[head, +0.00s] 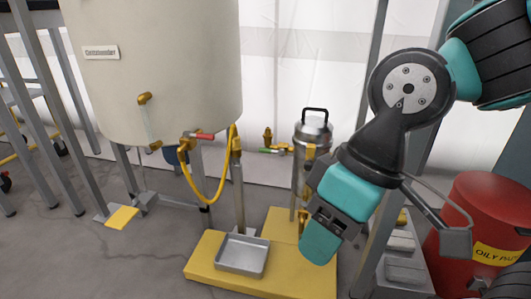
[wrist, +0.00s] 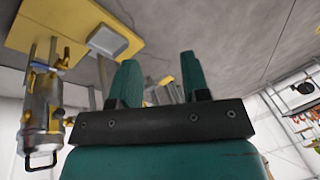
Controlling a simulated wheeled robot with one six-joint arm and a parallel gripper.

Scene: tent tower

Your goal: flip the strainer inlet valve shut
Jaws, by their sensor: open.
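The strainer (head: 313,140) is an upright metal canister with a black top handle, standing on a yellow platform. It also shows upside down at the left of the wrist view (wrist: 42,112).
A cream tank (head: 160,70) carries a red-levered valve (head: 202,137) and a yellow hose (head: 205,203). A grey tray (head: 243,256) lies on the yellow platform (head: 205,272). A red drum (head: 485,220) and a grey post (head: 375,240) stand right. Floor at left is partly clear.

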